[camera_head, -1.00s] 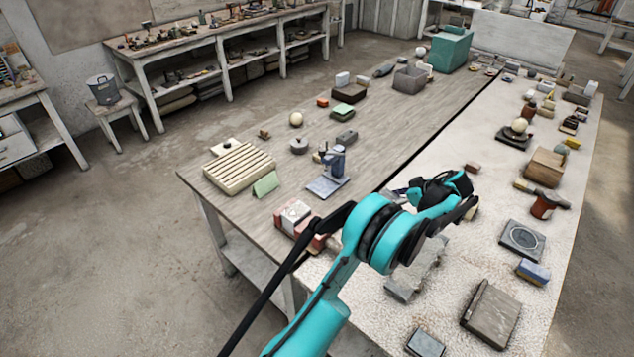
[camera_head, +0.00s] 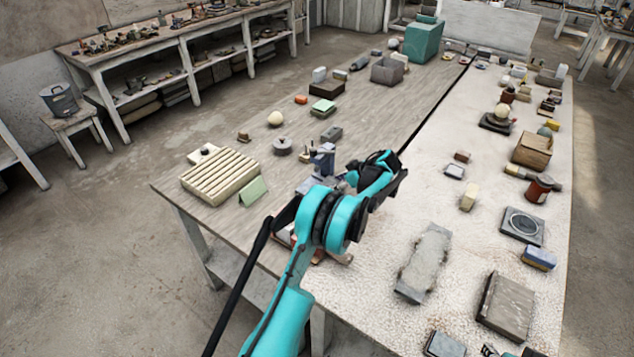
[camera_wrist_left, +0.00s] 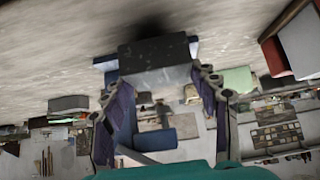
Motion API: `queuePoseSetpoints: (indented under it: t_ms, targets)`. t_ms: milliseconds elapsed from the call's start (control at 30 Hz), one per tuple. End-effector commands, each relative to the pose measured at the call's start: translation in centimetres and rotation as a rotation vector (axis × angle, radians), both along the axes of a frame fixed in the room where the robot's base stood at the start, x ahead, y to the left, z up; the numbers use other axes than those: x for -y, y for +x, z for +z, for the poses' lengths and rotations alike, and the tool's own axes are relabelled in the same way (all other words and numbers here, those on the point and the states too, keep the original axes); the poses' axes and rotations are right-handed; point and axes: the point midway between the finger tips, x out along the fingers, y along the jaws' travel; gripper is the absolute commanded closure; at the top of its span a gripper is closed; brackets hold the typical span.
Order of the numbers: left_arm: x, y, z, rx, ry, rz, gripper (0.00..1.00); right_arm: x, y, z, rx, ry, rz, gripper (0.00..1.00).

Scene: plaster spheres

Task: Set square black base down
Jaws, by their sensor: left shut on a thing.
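The square black base (camera_wrist_left: 155,65) shows in the left wrist view as a dark, flat-faced block between my fingertips. My left gripper (camera_wrist_left: 158,84) is shut on it. Its shadow lies on the pale surface just beyond; I cannot tell whether the base touches the table. In the head view my left gripper (camera_head: 380,172) is over the long table, close to the dark seam and right of the small blue stand (camera_head: 322,160). The gripper hides the held base there.
A grey slab (camera_head: 425,262), a yellowish block (camera_head: 469,196) and a small tray (camera_head: 455,171) lie right of the gripper. A ribbed cream block (camera_head: 220,176) and a green card (camera_head: 254,191) are left. The pale tabletop (camera_head: 400,215) between gripper and slab is clear.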

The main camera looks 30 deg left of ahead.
Motion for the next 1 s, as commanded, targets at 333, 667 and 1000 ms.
queuePoseSetpoints:
  t_ms: [333, 667, 1000]
  targets:
    - [-3.4, 0.3, 0.0, 0.000, 0.001, -0.001, 0.97, 0.0, 0.0, -0.6, 0.000, 0.000, 0.000, 0.60]
    - [-7.2, 0.6, -1.4, 0.000, 0.000, -0.004, 0.97, 0.0, 0.0, -2.1, 0.000, 0.000, 0.000, 0.60]
    - [-7.2, 0.6, -1.6, 0.000, 0.001, -0.003, 0.97, 0.0, 0.0, -2.1, 0.000, 0.000, 0.000, 0.60]
